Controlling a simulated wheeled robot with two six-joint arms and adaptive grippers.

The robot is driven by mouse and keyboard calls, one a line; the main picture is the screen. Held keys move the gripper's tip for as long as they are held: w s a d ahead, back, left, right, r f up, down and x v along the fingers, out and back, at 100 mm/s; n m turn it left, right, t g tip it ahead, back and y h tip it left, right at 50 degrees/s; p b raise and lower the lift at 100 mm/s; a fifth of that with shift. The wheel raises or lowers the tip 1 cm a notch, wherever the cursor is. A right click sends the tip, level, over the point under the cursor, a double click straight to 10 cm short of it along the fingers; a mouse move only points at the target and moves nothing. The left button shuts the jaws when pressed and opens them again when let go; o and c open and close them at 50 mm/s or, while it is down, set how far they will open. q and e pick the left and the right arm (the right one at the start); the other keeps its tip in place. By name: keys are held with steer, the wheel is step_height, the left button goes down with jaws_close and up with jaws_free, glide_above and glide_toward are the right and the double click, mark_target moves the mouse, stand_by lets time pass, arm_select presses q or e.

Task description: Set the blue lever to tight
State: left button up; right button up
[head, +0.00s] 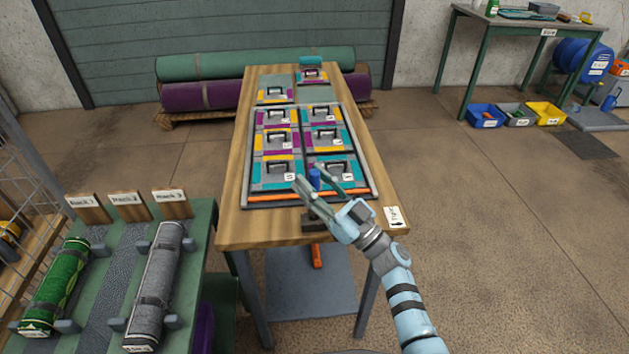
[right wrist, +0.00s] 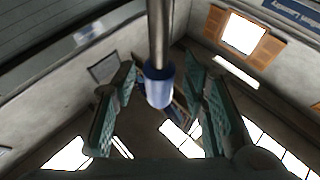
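The blue lever (head: 314,180) stands at the near edge of the wooden table, in front of the panelled frame. In the right wrist view it is a metal rod with a blue cap (right wrist: 158,86). My right gripper (head: 310,177) reaches in from the lower right with its fingers apart. In the right wrist view, the fingers (right wrist: 160,95) stand on both sides of the cap with gaps, and the cap looks untouched. A white card (head: 397,217) with an arrow lies at the table's near right corner; its word seems to be "Tight". My left gripper is out of view.
The frame on the table (head: 370,175) holds several coloured panels with dark handles. A green rack (head: 205,230) with rolled rugs stands at the left. An orange piece (head: 317,256) shows below the table's front edge.

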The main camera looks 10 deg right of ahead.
steer(key=v, duration=1.2)
steer(key=shift+c, duration=0.5)
